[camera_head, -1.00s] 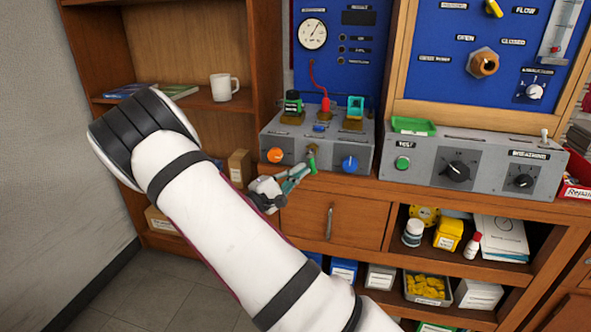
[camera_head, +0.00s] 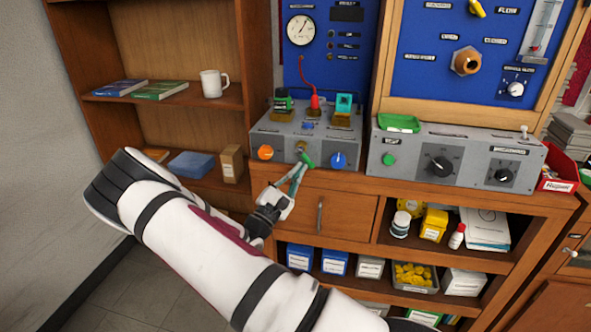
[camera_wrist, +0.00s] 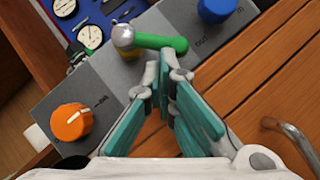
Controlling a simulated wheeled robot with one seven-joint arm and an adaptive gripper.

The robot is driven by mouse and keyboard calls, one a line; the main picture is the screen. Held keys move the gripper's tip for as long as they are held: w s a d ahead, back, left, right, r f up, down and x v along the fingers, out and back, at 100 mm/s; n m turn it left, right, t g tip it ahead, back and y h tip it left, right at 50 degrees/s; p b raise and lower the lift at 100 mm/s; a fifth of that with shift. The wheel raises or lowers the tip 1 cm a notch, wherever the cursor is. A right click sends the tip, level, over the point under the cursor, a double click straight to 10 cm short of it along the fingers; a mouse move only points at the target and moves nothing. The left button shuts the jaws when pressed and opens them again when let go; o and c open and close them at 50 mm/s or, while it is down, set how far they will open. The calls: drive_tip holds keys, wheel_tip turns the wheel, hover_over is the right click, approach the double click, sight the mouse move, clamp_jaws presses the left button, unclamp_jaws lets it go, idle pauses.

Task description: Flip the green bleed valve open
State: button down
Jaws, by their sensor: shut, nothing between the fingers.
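The bleed valve has a brass body (camera_wrist: 123,38) and a green lever (camera_wrist: 160,42) on the front of the grey left control box. The lever slants down and to the right, between the orange and blue knobs. It also shows small in the head view (camera_head: 308,160). My gripper (camera_wrist: 164,76) has its teal fingers together with nothing between them. The fingertips are just below the lever; I cannot tell whether they touch it. In the head view my gripper (camera_head: 301,169) reaches up to the valve from the lower left.
The orange knob (camera_wrist: 70,122) is left of the valve and the blue knob (camera_wrist: 217,10) is right of it. Below are the wooden drawer front and its metal handle (camera_head: 320,215). A second grey box (camera_head: 458,160) stands to the right.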

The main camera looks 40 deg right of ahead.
drive_tip(key=shift+s+d+n+t+p, duration=0.15)
drive_tip(key=shift+n+t+p, duration=0.15)
drive_tip(key=shift+n, duration=0.25)
drive_tip(key=shift+s+d+n+t+p, duration=0.1)
drive_tip(key=shift+n+t+p, duration=0.15)
drive_tip(key=shift+n, duration=0.3)
idle(0.3)
